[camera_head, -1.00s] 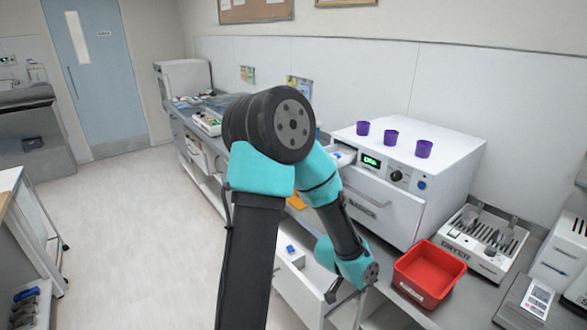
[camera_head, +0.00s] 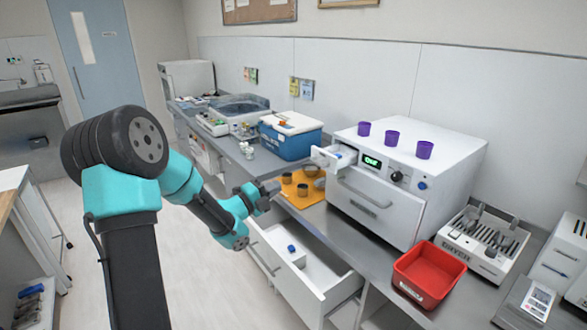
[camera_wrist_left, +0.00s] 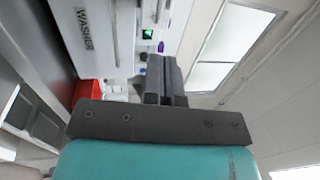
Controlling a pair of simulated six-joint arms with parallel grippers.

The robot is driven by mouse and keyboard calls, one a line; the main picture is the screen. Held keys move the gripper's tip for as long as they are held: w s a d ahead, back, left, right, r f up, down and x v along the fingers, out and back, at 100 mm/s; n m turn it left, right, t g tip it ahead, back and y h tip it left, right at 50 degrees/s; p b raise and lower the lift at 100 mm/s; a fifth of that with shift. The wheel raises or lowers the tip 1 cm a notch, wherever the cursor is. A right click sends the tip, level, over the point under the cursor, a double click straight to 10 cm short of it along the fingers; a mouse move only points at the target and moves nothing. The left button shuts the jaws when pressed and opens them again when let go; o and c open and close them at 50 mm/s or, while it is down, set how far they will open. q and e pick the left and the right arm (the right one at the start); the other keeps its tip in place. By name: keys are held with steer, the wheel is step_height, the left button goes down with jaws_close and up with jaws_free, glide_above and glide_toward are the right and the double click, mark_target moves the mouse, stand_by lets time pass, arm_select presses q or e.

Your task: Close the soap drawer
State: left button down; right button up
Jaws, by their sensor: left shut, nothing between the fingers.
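The soap drawer (camera_head: 326,158) is a small white drawer at the upper left of the white washer's (camera_head: 385,205) front. It stands pulled out, beside the green display, with something small and blue at its inner end. My left gripper (camera_head: 274,188) is shut and empty, over the counter's front edge by the orange mat. It is left of the soap drawer and lower in the picture, apart from it. My right gripper is out of view.
Dark cups stand on the orange mat (camera_head: 313,193). A blue box (camera_head: 290,140) is behind it. A lower counter drawer (camera_head: 325,268) stands open below. Purple cups (camera_head: 391,138) stand on the washer.

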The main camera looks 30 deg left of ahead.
arm_select(q)
steer(key=shift+w+d, duration=0.15)
steer(key=shift+w, duration=0.05)
steer(key=x, duration=1.3)
steer(key=shift+w, duration=0.35)
steer(key=shift+w, duration=0.1)
